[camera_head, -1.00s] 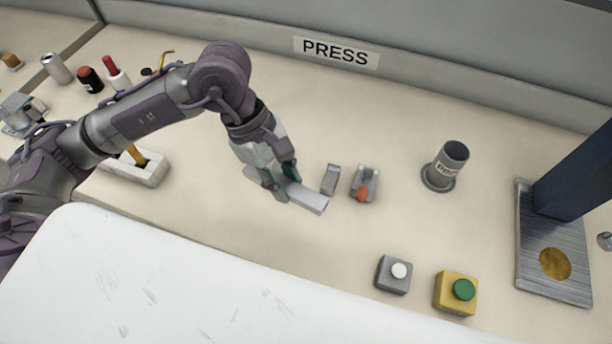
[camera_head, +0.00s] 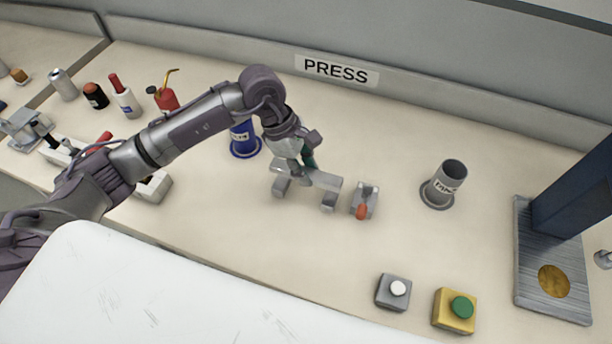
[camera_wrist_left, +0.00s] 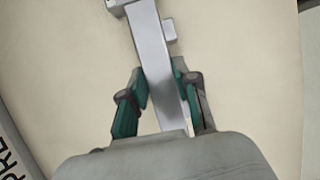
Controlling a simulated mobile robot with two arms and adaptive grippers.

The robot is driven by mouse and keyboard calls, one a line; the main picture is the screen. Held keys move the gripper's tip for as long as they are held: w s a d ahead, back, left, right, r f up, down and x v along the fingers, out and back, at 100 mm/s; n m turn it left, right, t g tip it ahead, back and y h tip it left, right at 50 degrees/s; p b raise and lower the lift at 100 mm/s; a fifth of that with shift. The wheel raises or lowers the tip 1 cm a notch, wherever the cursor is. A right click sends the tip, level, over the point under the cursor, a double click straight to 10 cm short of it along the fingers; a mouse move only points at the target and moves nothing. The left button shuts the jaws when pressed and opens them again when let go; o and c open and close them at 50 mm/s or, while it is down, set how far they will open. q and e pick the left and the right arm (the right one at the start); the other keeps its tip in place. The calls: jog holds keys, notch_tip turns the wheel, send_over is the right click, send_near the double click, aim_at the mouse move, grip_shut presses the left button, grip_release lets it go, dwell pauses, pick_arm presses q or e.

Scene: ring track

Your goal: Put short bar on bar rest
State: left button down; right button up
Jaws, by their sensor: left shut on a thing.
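The short bar (camera_head: 326,180) is a pale grey, straight piece, roughly level, in the left gripper. My left gripper (camera_head: 300,176) is shut on it; in the left wrist view its green-padded fingers (camera_wrist_left: 160,102) flank the bar (camera_wrist_left: 150,45). Two small grey blocks, which look like the bar rest (camera_head: 328,202), stand below the bar, one under its right part and one (camera_head: 281,188) at its left. I cannot tell whether the bar touches them. The gripper hides the bar's left part. My right gripper is not in view.
A grey fixture with a red tip (camera_head: 364,203) stands just right of the bar. Farther right are a grey cup (camera_head: 446,184) and the press base (camera_head: 548,262). Two button boxes (camera_head: 393,291) (camera_head: 455,310) sit at the front. A blue container (camera_head: 244,140) is behind the arm.

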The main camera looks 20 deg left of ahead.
pick_arm(q)
notch_tip(320, 180, down, 3)
jog(key=shift+s+f+p, duration=0.1)
jog(key=shift+f+p, duration=0.1)
jog(key=shift+p, duration=0.3)
jog(key=shift+f, duration=0.2)
jog(key=shift+f+b, duration=0.2)
jog(key=shift+b, duration=0.15)
jog(key=c, duration=0.8)
grip_release()
jog(key=shift+c, duration=0.2)
jog(key=shift+r, duration=0.1)
jog(key=shift+r+p, duration=0.15)
jog(key=shift+p, duration=0.15)
jog(key=b+v, duration=0.1)
jog(key=v, duration=1.1)
jog(key=shift+b, duration=0.4)
